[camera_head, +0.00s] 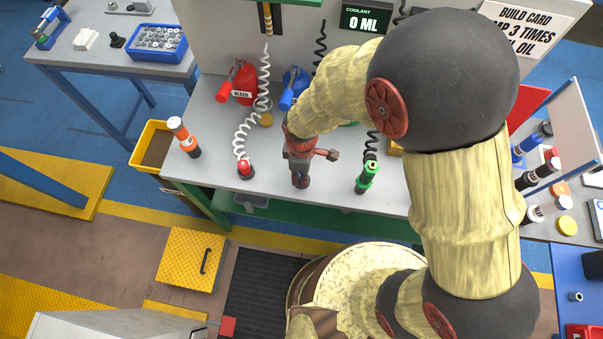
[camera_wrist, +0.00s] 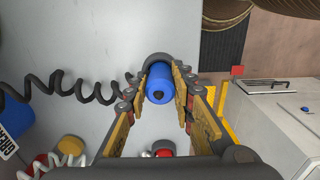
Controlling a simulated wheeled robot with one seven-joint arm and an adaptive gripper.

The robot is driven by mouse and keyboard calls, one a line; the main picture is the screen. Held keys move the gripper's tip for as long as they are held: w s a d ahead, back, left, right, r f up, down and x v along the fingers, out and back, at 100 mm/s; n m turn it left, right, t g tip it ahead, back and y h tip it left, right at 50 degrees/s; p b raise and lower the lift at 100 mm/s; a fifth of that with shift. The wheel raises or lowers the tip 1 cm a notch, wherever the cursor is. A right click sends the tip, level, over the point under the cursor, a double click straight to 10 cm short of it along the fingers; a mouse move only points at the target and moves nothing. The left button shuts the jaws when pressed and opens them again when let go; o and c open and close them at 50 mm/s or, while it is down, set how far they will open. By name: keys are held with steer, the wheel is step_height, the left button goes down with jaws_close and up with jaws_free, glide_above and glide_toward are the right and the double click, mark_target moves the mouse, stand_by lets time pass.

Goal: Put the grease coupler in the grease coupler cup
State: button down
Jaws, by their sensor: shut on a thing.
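My gripper (camera_head: 300,172) is shut on a blue coupler (camera_wrist: 158,90) on a dark coiled hose (camera_wrist: 85,90). In the head view the coupler (camera_head: 300,182) shows just below the fingers, near the bench's front edge; I cannot tell whether it touches the bench. A red coupler (camera_head: 246,169) on a white coil stands to the left. A green coupler (camera_head: 367,178) on a dark coil stands to the right.
A red can marked BLEED (camera_head: 243,83) and a blue can (camera_head: 293,84) are at the back panel, with a round yellow piece (camera_head: 266,119) in front. An orange-and-dark bottle (camera_head: 184,138) stands on the left. Bare bench (camera_head: 215,175) lies between the bottle and the red coupler.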

steer(key=shift+f, duration=0.1)
steer(key=c, duration=1.6)
jaws_free()
steer(key=shift+o, duration=0.3)
step_height(320, 180, up, 12)
steer(key=p, duration=0.2)
steer(key=shift+r, duration=0.25)
steer(key=d+r+m+t, duration=0.3)
steer(key=d+r+m, duration=0.5)
steer(key=d+r, duration=0.55)
steer(key=s+d+r+m+t, duration=0.2)
steer(key=s+d+r+m, duration=0.5)
steer(key=d+r+m, duration=0.2)
steer(key=shift+s+d+r+t, duration=0.15)
steer(key=shift+s+r+t, duration=0.15)
steer(key=shift+r, duration=0.1)
